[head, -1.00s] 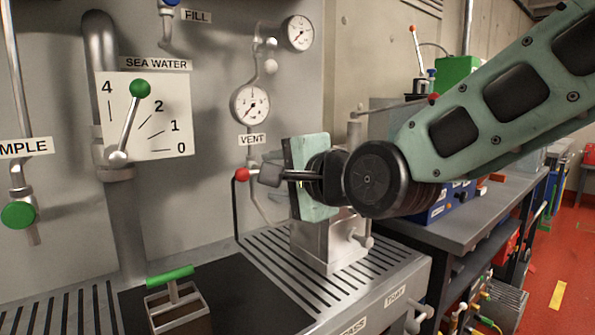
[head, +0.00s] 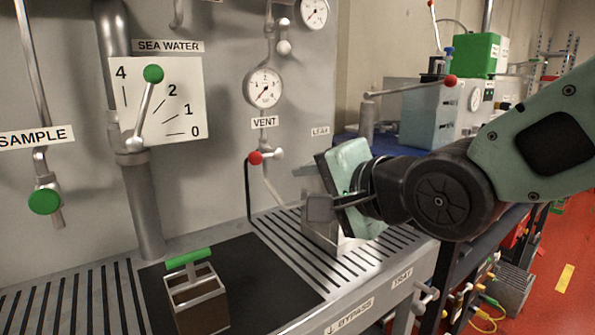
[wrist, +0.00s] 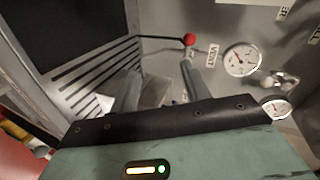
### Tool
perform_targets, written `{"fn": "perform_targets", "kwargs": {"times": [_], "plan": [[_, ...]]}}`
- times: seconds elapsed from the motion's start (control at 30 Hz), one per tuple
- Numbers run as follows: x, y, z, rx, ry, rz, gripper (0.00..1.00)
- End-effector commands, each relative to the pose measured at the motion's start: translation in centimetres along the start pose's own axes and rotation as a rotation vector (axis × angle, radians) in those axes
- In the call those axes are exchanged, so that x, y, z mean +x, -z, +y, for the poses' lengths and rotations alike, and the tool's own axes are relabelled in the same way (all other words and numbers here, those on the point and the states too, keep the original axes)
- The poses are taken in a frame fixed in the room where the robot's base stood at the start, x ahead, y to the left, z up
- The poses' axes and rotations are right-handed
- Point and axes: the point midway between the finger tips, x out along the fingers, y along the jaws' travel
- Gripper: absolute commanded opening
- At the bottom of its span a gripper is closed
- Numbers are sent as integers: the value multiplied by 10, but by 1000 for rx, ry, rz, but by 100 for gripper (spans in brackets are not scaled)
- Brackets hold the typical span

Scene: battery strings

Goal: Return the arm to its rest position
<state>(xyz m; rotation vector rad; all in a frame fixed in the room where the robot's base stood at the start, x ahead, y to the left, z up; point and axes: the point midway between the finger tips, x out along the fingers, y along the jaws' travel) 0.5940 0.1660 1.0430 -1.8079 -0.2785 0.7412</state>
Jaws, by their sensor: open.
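My gripper (head: 306,190) is at the right of the middle in the head view, in front of the grey panel and above the slotted tray (head: 286,247). Its jaws are apart with nothing between them. In the wrist view my gripper (wrist: 160,80) shows two grey fingers spread, with the tray slots and panel beyond. My teal arm comes in from the right edge, and its wrist hides part of the bench behind.
The red-knobbed VENT lever (head: 255,158) is left of my gripper. A battery block with a green handle (head: 188,258) stands on a black mat (head: 262,274). The SEA WATER lever (head: 153,74) is farther left. A side bench with a green box (head: 478,54) is behind my arm.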

Motion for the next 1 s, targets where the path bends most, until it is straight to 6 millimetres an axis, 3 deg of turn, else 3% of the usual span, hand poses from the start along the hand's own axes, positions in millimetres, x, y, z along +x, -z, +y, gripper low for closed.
{"fn": "perform_targets", "kwargs": {"times": [0.17, 0.3, 0.4, 0.6, 0.7, 0.77, 1.0], "plan": [[-21, -29, 80, -396, -317, -156, 47], [-54, -49, 138, -708, -525, -378, 47], [-81, -59, 170, -884, -621, -552, 47], [-132, -74, 211, -1137, -720, -893, 47], [-158, -79, 226, -1236, -737, -1070, 47], [-163, -73, 203, -1229, -735, -1054, 47], [-180, -62, 156, -1226, -735, -1048, 47]]}}
